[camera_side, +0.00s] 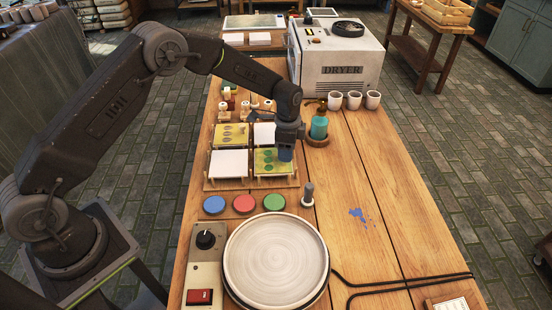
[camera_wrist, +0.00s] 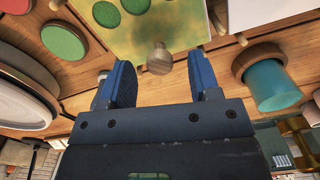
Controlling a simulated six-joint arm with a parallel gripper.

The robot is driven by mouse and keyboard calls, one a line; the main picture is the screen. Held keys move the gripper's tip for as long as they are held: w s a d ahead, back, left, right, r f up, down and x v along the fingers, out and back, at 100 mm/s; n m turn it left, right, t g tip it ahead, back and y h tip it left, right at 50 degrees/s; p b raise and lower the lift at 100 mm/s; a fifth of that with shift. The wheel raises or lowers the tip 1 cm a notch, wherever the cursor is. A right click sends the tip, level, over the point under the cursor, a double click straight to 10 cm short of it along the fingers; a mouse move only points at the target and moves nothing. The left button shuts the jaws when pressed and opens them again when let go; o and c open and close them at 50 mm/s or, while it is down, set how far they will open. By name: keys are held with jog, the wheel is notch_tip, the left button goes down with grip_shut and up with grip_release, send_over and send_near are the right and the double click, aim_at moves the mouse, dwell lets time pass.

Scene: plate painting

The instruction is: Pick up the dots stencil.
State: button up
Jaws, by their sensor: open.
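The dots stencil (camera_side: 268,168) is a yellow sheet with green round spots, lying in the front right place of a wooden rack (camera_side: 226,186). In the wrist view the sheet (camera_wrist: 186,18) is at the top, with a round wooden knob (camera_wrist: 160,59) at its near edge. My gripper (camera_side: 286,153) is low over the right side of this stencil. In the wrist view its two blue fingers (camera_wrist: 160,75) are apart, with nothing held. The knob appears between and just beyond the fingertips; I cannot tell whether they touch it.
A teal bottle (camera_side: 319,127) stands close right of my gripper. Another yellow stencil (camera_side: 231,136) and white sheets (camera_side: 229,163) share the rack. Blue (camera_side: 214,205), red (camera_side: 244,203) and green (camera_side: 274,203) pads lie in front, before a round plate (camera_side: 275,262). The table's right side is mostly clear.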

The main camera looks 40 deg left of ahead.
notch_tip(320, 180, down, 2)
jog(key=shift+f, duration=0.1)
jog(key=c, duration=1)
